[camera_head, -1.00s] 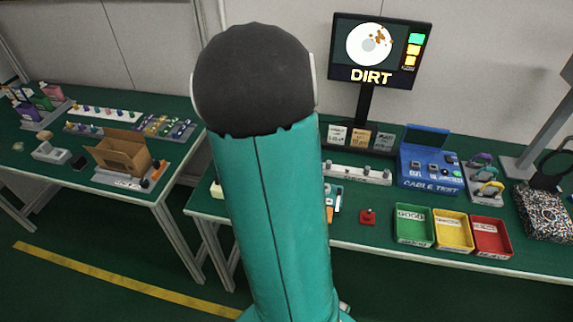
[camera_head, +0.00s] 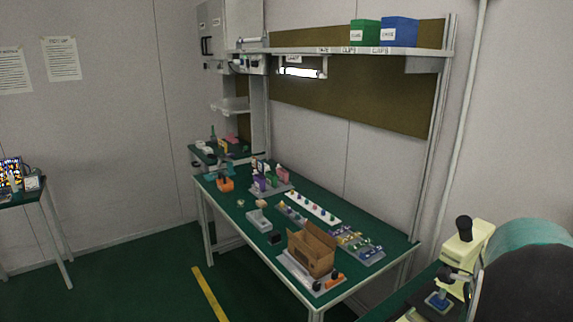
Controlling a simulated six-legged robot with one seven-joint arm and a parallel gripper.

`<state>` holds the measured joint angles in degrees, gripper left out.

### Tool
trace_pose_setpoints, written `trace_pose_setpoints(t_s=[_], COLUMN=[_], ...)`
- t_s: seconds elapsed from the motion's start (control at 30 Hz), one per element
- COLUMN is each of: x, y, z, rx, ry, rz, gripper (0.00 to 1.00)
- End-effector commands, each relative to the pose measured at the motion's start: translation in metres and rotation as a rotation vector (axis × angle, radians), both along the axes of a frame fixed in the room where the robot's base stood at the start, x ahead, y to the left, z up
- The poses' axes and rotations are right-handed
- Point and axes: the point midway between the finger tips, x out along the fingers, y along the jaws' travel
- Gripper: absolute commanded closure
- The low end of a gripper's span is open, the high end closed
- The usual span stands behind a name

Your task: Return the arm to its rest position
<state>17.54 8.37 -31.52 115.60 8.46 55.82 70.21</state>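My gripper is not in view. Part of my own arm (camera_head: 525,285), a dark rounded joint with a teal section behind it, fills the lower right corner. The rest of the arm lies outside the picture, so what the gripper holds, if anything, cannot be seen.
A green-topped bench (camera_head: 345,292) stands mid-view with an open cardboard box (camera_head: 311,252), colored bottles and small-part racks. A shelf (camera_head: 350,50) above holds a green bin (camera_head: 364,33) and a blue bin (camera_head: 399,32). A cream microscope-like device (camera_head: 465,243) is beside my arm. Floor at left is clear.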

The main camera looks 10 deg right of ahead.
Motion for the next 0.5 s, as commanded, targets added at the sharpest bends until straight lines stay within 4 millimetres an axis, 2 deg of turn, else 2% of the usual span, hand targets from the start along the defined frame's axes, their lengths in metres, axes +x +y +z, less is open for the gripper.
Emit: trace_pose_setpoints(t_s=[0.03, 0.1, 0.23, 0.37, 0.5], x=[0.008, 0.017, 0.024, 0.021, 0.007], y=[0.022, 0.053, 0.113, 0.170, 0.226], z=[0.011, 0.025, 0.050, 0.072, 0.091], rx=[-0.003, -0.016, -0.059, -0.131, -0.238], ry=[-0.035, -0.077, -0.149, -0.211, -0.259], rz=[0.111, 0.288, 0.626, 0.963, 1.321], gripper=[0.46, 0.46, 0.46, 0.46, 0.46])
